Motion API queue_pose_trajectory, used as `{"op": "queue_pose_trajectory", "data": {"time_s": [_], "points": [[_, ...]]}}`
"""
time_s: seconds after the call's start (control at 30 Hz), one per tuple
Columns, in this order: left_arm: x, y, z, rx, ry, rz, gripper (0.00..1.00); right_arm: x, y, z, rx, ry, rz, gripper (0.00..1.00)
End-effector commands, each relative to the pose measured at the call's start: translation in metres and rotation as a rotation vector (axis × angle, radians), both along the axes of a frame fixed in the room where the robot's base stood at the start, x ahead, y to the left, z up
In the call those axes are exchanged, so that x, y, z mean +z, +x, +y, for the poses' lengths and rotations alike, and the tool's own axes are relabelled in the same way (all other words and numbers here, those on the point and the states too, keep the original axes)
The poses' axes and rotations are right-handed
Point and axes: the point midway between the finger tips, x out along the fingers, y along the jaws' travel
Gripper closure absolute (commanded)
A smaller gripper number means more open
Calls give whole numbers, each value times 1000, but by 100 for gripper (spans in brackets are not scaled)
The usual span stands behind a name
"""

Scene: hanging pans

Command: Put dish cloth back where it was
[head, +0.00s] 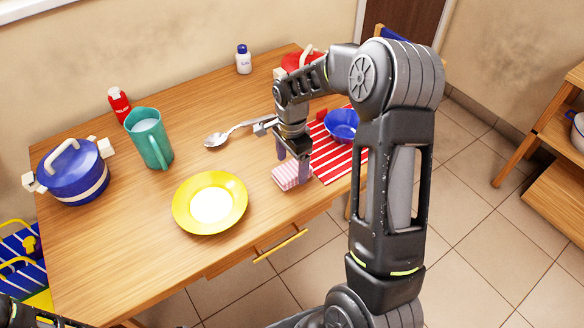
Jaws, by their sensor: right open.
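The dish cloth (286,178) is a small folded pink-and-white checked bundle near the table's front edge, right of the yellow plate. My right gripper (293,164) points down at it with its fingers apart. One finger is behind the cloth and the other is at its right side; I cannot tell whether they touch it. The cloth rests on the wood beside the red-and-white striped mat (335,160). My left gripper is not in view; only a dark part of my left arm shows at the bottom left corner.
A yellow plate (188,210), a teal pitcher (149,140), a blue pot (72,175), a red bottle (119,104) and a spoon (216,139) stand or lie on the table (110,245). A blue bowl (342,124) sits on the mat. My right arm hides the table's right end.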

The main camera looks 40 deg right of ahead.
Motion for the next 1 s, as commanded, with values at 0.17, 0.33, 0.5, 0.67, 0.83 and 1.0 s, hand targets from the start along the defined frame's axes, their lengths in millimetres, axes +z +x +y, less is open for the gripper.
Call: {"op": "queue_pose_trajectory", "data": {"time_s": [0.17, 0.33, 0.5, 0.67, 0.83, 1.0], "points": [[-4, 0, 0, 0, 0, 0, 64, 36, 2, 0, 2, -1, -6, 19], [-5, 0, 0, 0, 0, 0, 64, 72, 1, 0, 1, 0, -5, 19], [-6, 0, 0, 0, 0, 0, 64, 94, 0, 0, 0, 0, -2, 19], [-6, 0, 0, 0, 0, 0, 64, 100, 0, 0, 0, 1, 0, 19], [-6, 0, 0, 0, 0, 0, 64, 100, 0, 0, 0, 0, 0, 19], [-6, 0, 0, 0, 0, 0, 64, 100, 0, 0, 0, 0, 0, 19]]}}
